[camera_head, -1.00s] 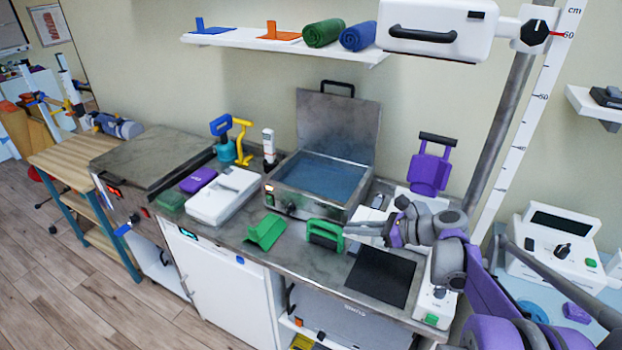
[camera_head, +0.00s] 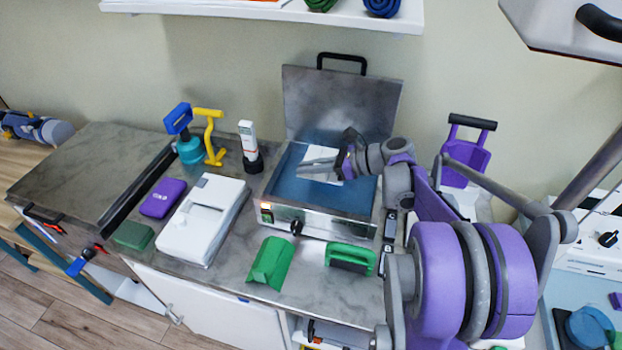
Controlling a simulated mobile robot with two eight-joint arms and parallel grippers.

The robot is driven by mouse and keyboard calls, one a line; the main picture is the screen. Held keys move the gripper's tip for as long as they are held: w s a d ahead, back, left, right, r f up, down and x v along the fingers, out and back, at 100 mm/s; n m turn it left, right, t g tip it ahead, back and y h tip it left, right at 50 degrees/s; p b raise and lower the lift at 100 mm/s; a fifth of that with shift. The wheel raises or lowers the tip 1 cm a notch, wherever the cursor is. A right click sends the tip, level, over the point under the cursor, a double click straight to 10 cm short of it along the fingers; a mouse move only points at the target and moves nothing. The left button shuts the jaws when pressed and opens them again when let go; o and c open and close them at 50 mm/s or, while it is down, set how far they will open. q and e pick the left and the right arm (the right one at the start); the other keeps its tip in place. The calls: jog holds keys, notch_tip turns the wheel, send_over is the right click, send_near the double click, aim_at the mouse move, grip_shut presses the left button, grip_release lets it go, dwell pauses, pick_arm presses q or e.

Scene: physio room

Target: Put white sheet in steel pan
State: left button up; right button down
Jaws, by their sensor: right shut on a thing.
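The steel pan (camera_head: 330,222) is a rectangular bath with blue water inside, standing on the counter with its lid (camera_head: 342,100) raised at the back. My right gripper (camera_head: 318,169) reaches in from the right over the pan's opening. It is shut on the white sheet (camera_head: 322,155), a small flat piece that shows around the fingers. The sheet is within the pan's outline in the picture; I cannot tell whether it touches the water. My left gripper is not in view.
A wall shelf (camera_head: 270,10) hangs above.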

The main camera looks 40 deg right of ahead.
jog(key=f, duration=0.5)
jog(key=shift+s+f, duration=0.25)
jog(key=shift+s, duration=0.1)
jog(key=shift+w+f+b, duration=0.1)
jog(key=shift+f+b, duration=0.2)
jog(key=shift+f, duration=1.8)
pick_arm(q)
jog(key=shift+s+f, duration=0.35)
pick_arm(e)
jog(key=shift+f, duration=0.3)
jog(key=c, duration=1)
grip_release()
jog(key=shift+r, duration=0.1)
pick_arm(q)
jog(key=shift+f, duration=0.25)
pick_arm(e)
jog(key=shift+o, duration=0.2)
